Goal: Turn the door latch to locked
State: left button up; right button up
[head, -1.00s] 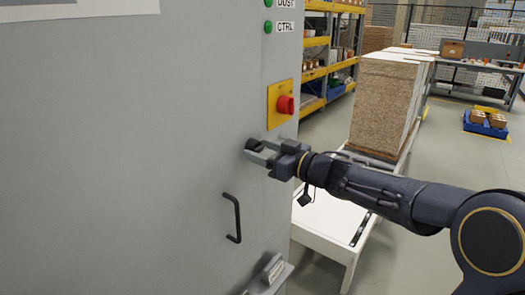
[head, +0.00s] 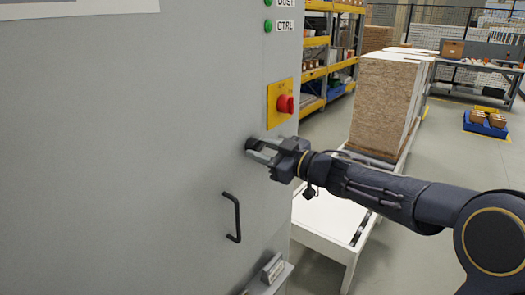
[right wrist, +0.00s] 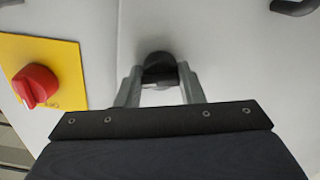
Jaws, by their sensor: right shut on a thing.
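The door latch (head: 253,145) is a small dark knob on the grey cabinet door (head: 120,150), above the black bar handle. My right gripper (head: 260,151) has its fingertips at the latch. In the right wrist view the two fingers of the gripper (right wrist: 160,84) stand on either side of the dark latch (right wrist: 158,64), shut on it. The fingers hide part of the latch, and I cannot read its exact turn. My left gripper is not in view.
A red rotary switch (head: 285,104) on a yellow plate (head: 273,112) sits just above the latch; it also shows in the right wrist view (right wrist: 35,86). The black door handle (head: 233,217) is below. A white table (head: 335,222) and board stack (head: 380,105) stand to the right.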

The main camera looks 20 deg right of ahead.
jog(key=shift+d+n+b, duration=0.1)
jog(key=shift+n+b, duration=2.15)
jog(key=shift+n, duration=5.15)
jog(key=o, duration=1)
jog(key=shift+r, duration=0.1)
jog(key=shift+b+v, duration=0.4)
jog(key=shift+v, duration=3.5)
